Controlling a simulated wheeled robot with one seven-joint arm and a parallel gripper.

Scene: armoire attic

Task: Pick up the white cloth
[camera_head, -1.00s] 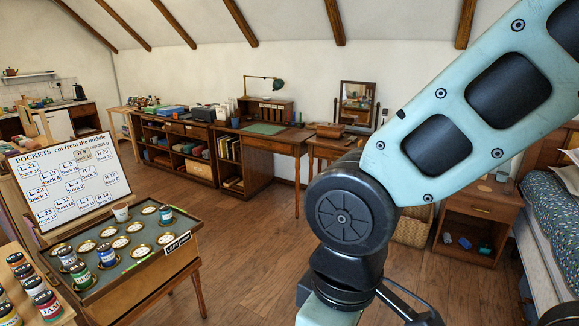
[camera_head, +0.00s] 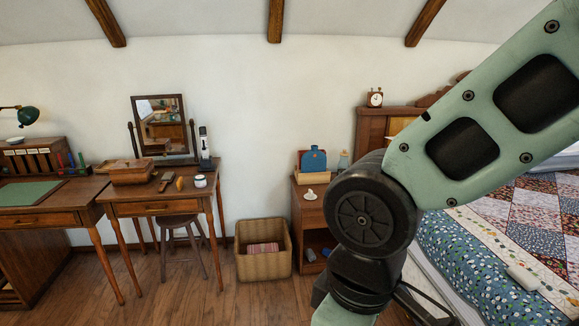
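I cannot make out a white cloth for certain. A small white item (camera_head: 309,195) lies on top of the nightstand (camera_head: 299,212), too small to identify. Another flat whitish item (camera_head: 522,277) lies on the patterned quilt of the bed at the right. A folded red and pale striped cloth (camera_head: 263,248) lies in the wicker basket (camera_head: 264,267) on the floor. My arm crosses the right side of the view and runs out at the bottom edge; my gripper is not in view. My arm hides part of the nightstand and bed.
A dressing table (camera_head: 158,208) with a mirror (camera_head: 162,124), a box and small items stands left of the basket, with a stool (camera_head: 180,222) beneath. A desk (camera_head: 40,218) is farther left. The bed (camera_head: 470,262) fills the right. Wooden floor (camera_head: 190,290) is open in front.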

